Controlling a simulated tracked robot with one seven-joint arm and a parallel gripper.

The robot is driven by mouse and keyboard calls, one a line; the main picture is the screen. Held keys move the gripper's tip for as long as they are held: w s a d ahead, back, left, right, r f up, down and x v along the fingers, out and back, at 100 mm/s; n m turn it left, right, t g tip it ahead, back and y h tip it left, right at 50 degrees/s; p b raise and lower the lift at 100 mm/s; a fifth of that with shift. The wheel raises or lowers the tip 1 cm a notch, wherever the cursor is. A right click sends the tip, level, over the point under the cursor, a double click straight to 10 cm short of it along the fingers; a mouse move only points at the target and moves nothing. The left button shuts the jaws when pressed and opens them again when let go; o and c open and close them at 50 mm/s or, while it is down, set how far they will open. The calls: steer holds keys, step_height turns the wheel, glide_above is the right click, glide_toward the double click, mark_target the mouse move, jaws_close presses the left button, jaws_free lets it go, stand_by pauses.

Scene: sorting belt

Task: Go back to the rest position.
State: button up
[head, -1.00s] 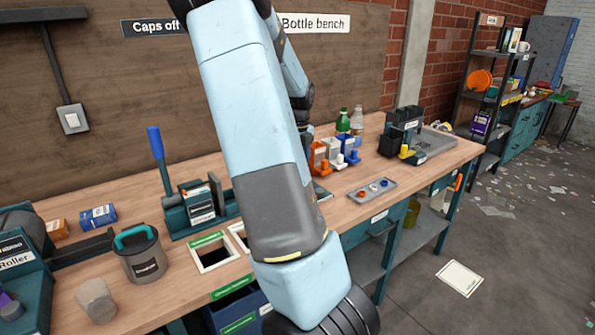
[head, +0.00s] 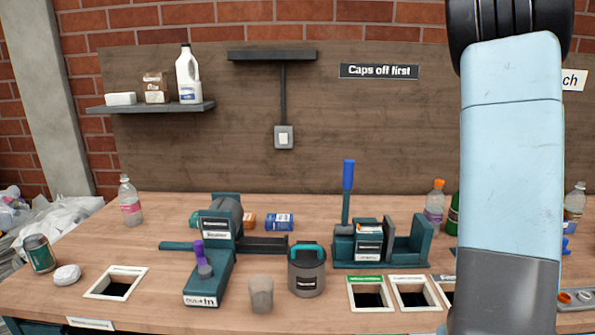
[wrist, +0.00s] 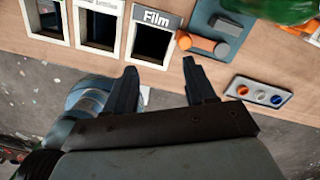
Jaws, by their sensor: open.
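My gripper (wrist: 160,85) shows in the wrist view with its two dark fingers apart and nothing between them. It hangs above the front edge of the wooden bench (wrist: 205,75), near the square opening labelled Film (wrist: 153,44). In the head view my light blue arm fills the right side and my gripper is out of sight.
A tray with coloured caps (wrist: 258,92) lies right of my gripper, and a blurred green object (wrist: 275,8) is close at the top. In the head view a blue-handled press (head: 348,180), a roller machine (head: 208,275) and a lidded pot (head: 306,272) stand on the bench.

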steer(key=s+a+r+n+t, duration=0.1)
steer(key=s+a+r+n, duration=0.25)
steer(key=a+n, duration=0.25)
steer(key=s+a+r+n+t+y, duration=0.1)
steer(key=s+a+r+n, duration=0.1)
steer(key=a+r+n, duration=0.3)
steer(key=s+a+r+n+t, duration=0.1)
steer(key=s+a+r+n, duration=0.1)
steer(key=a+n, duration=0.45)
steer(key=s+a+r+n+t+h, duration=0.1)
steer(key=s+a+r+n, duration=0.3)
steer(key=s+a+n, duration=0.7)
steer(key=s+n+t, duration=0.1)
steer(key=s+n, duration=0.1)
steer(key=n, duration=0.1)
steer(key=shift+a+h, duration=0.2)
steer(key=shift+h, duration=0.1)
